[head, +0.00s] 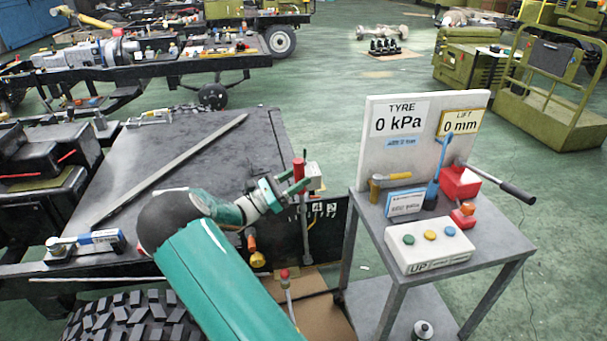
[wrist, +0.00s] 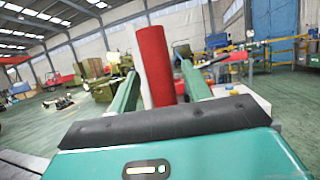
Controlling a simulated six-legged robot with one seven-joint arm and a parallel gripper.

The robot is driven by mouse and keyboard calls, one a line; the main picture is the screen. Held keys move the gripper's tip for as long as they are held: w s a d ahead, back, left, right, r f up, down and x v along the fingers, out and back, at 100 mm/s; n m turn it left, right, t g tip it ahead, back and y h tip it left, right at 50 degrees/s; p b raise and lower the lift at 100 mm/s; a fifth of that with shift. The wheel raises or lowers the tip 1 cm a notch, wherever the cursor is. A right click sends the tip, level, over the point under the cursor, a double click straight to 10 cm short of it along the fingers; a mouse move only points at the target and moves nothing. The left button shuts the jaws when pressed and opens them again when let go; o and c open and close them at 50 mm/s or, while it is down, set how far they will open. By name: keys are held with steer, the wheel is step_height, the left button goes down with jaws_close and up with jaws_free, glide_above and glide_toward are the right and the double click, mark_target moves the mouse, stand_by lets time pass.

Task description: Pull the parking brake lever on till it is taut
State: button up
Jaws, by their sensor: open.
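The parking brake lever appears to be the upright red grip (head: 299,167) at the right edge of the dark chassis deck. In the wrist view the red grip (wrist: 155,65) stands between the two green fingers of my gripper (wrist: 157,88), tilted slightly. Gaps show on both sides of it, so the fingers are around it but not closed on it. In the head view my gripper (head: 292,187) reaches the grip from the left. The lever's lower part is partly hidden by my gripper.
A grey trolley (head: 455,250) stands to the right, with a button box (head: 430,246), a gauge board reading 0 kPa and 0 mm (head: 420,150), and a red pump (head: 460,184). A lower red-knobbed lever (head: 284,273) stands below my gripper. A flat bar (head: 170,170) lies on the deck.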

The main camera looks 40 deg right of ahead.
steer(key=v, duration=1.1)
steer(key=shift+a, duration=0.1)
steer(key=s+a+r+m+t+y, duration=0.1)
steer(key=s+a+r+m+y, duration=0.25)
steer(key=s+m+y, duration=0.55)
steer(key=s+a+r+m+t+y, duration=0.2)
steer(key=s+a+r+t+y, duration=0.3)
steer(key=s+a, duration=0.3)
steer(key=s+a+r+m+t+y, duration=0.3)
steer(key=s+a+r+t+y, duration=0.2)
steer(key=a, duration=0.8)
steer(key=s+t+y, duration=0.2)
steer(key=s, duration=0.1)
steer(key=shift+s+r+y, duration=0.2)
steer(key=shift+r+y, duration=0.1)
steer(key=shift+r, duration=0.05)
steer(key=shift+a, duration=0.1)
stand_by(0.9)
